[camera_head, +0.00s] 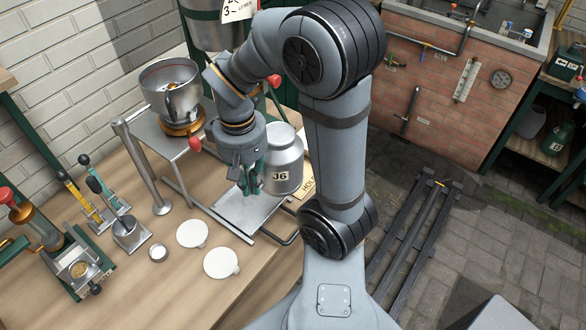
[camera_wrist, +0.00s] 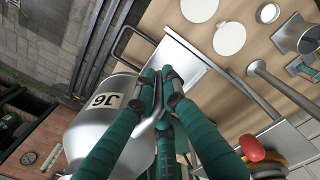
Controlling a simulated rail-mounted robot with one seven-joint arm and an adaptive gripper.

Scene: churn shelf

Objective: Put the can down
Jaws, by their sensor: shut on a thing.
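The can (camera_head: 284,168) is a grey metal churn with a narrower neck and a label reading J6. In the wrist view the can (camera_wrist: 98,118) fills the left side, tilted in the picture. My gripper (camera_head: 247,188) has green fingers and is shut at the can's left side in the head view. In the wrist view my gripper (camera_wrist: 164,120) closes on the can's edge or handle; the exact grip point is hidden by the fingers. The can is beside and partly over a metal tray (camera_head: 235,210) on the wooden bench. I cannot tell whether its base touches anything.
Two white discs (camera_head: 221,263) and a small metal cup (camera_head: 158,252) lie on the wooden bench (camera_head: 150,290). A metal post (camera_head: 142,170) and a stand with a steel bowl (camera_head: 170,90) are left of the tray. A brick trough (camera_head: 450,90) stands behind at right.

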